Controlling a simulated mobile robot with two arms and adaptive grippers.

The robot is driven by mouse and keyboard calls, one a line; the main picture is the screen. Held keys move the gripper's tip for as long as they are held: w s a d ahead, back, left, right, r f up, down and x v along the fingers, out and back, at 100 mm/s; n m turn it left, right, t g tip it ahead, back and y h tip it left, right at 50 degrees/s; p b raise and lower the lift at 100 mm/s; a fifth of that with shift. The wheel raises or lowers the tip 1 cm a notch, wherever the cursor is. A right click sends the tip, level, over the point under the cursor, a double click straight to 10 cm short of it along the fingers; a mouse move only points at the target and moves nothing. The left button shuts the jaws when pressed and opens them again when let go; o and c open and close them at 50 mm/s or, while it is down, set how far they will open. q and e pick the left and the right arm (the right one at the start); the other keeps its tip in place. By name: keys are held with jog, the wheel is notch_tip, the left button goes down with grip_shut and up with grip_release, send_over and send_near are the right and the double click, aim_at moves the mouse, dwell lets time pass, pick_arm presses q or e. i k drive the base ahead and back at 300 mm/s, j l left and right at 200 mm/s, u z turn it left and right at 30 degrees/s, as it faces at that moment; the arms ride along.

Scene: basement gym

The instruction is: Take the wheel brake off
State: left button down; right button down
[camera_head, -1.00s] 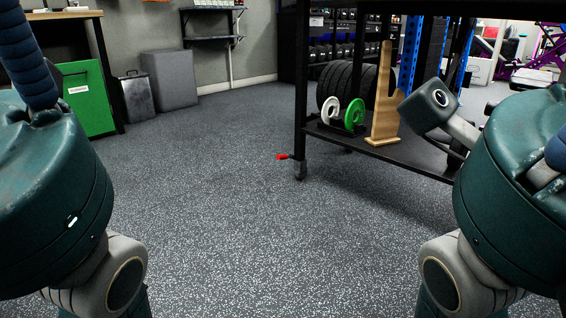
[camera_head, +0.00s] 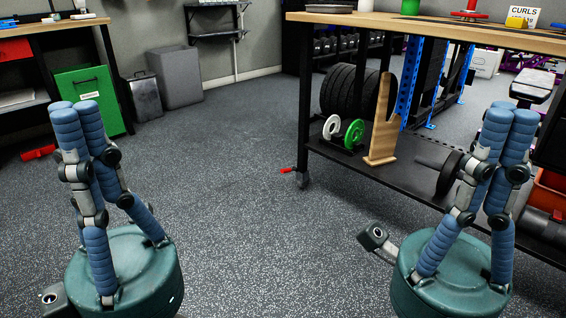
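The wheel brake is a small red lever (camera_head: 287,170) at the caster (camera_head: 302,180) under the near left leg of the workbench (camera_head: 335,19). It sticks out to the left, just above the floor. My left gripper (camera_head: 74,103) is at the far left, blue padded fingers pointing up, tips together with nothing between them. My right gripper (camera_head: 512,108) is at the right in front of the bench's lower shelf, fingers up and tips together, empty. Both are well apart from the lever. Nothing covers the lever.
The lower shelf (camera_head: 345,158) holds black weight plates (camera_head: 340,90), a white disc, a green disc (camera_head: 354,133) and a wooden stand (camera_head: 382,140). A green panel (camera_head: 90,98) and a grey box (camera_head: 176,76) stand at the left. The floor between my arms is clear.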

aim_at(285, 171)
jog(key=i+j+z, duration=0.2)
jog(key=i, duration=2)
jog(key=l, duration=0.1)
